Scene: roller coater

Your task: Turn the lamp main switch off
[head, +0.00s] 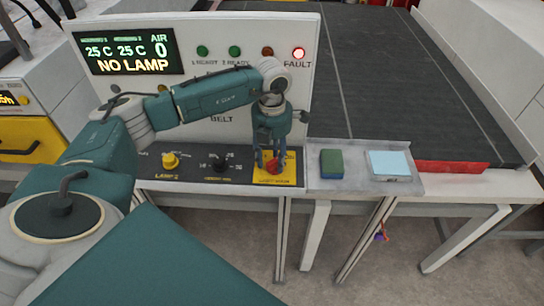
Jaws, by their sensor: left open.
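The lamp main switch is a red knob (274,167) on a yellow plate (289,177) at the right end of the dark control strip. My left gripper (269,160) points down right over this knob, with its fingers open. The fingers partly hide the knob, and I cannot tell whether they touch it. The knob's exact angle is hard to read. The display (128,52) reads "25 C 25 C", "AIR 0" and "NO LAMP". My right gripper is not in view.
A yellow knob (171,161) and a black knob (221,163) sit left on the strip. The fault light (298,53) glows red. A green block (332,163) and a pale blue pad (389,164) lie on the shelf at right. A dark belt (400,80) stretches behind.

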